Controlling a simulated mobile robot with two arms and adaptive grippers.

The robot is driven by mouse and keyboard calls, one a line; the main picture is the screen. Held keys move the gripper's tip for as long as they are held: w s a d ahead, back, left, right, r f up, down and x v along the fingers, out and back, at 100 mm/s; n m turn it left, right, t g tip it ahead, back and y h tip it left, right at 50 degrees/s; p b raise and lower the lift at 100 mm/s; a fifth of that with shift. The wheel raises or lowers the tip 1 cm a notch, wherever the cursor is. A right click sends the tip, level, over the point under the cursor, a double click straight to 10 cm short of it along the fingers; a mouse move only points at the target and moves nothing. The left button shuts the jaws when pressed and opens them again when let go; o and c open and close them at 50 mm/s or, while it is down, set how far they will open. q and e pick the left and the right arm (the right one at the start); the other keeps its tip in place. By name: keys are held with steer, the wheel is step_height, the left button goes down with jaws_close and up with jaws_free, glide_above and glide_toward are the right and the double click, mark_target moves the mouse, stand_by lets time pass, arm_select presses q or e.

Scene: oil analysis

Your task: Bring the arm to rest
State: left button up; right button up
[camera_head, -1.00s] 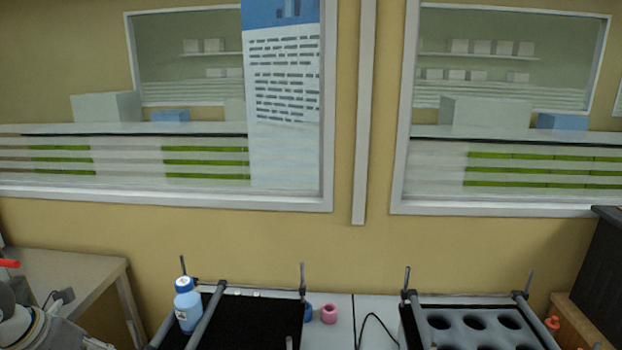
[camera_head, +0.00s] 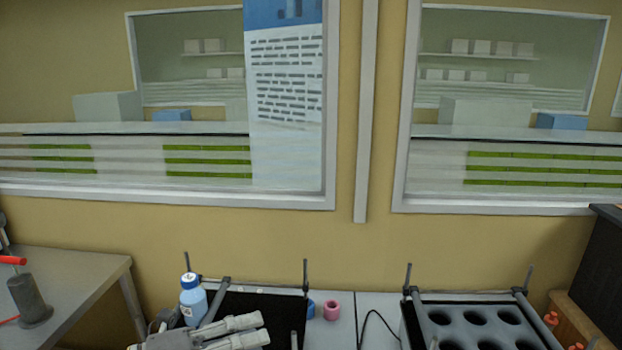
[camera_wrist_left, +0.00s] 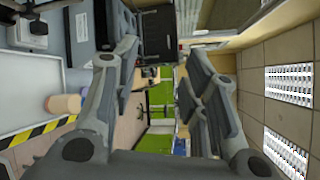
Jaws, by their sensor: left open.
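My left gripper (camera_head: 264,331) is at the bottom of the head view, in front of the blue and white bottle (camera_head: 193,298) and over the near left part of the black tray. Its two light fingers point right and are apart with nothing between them. In the left wrist view the fingers (camera_wrist_left: 161,55) are spread and empty, with the room showing between them. The gripper hides the bottle's lower end; I cannot tell whether they touch. My right arm is not in view.
The black tray (camera_head: 262,307) has upright posts and bars. A grey holed rack (camera_head: 456,333) stands to the right. A pink ring (camera_head: 331,310) and a partly hidden blue ring (camera_head: 310,308) lie between them. A grey cylinder (camera_head: 28,299) stands on the left table (camera_head: 85,273).

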arm_select(q)
steer(key=w+a+r+n+t+y, duration=0.1)
steer(key=w+a+n+t+y, duration=0.2)
steer(key=n+t, duration=0.45)
steer(key=w+a+n+t+y, duration=0.15)
steer(key=n+t+y, duration=0.3)
steer(key=n, duration=0.65)
steer(key=s+a+f+n+g+y, duration=0.4)
steer(key=f+n, duration=0.1)
steer(key=f, duration=0.3)
steer(key=s+a+f+n+g+y, duration=0.35)
steer(key=f+n+y, duration=0.2)
steer(key=f, duration=0.25)
steer(key=s+d+f+n+g+h, duration=0.1)
steer(key=s+f+n+g, duration=0.1)
steer(key=s+f+g, duration=0.5)
steer(key=s+f+n+g+h, duration=0.1)
steer(key=s+f, duration=0.4)
steer(key=s, duration=0.5)
steer(key=s+f+g, duration=0.2)
steer(key=s+f, duration=0.1)
steer(key=f, duration=2.5)
steer(key=s+a+f+g, duration=0.1)
steer(key=s+a+f, duration=0.1)
steer(key=s+f, duration=1.3)
steer(key=shift+s+a, duration=0.25)
steer(key=shift+s, duration=0.6)
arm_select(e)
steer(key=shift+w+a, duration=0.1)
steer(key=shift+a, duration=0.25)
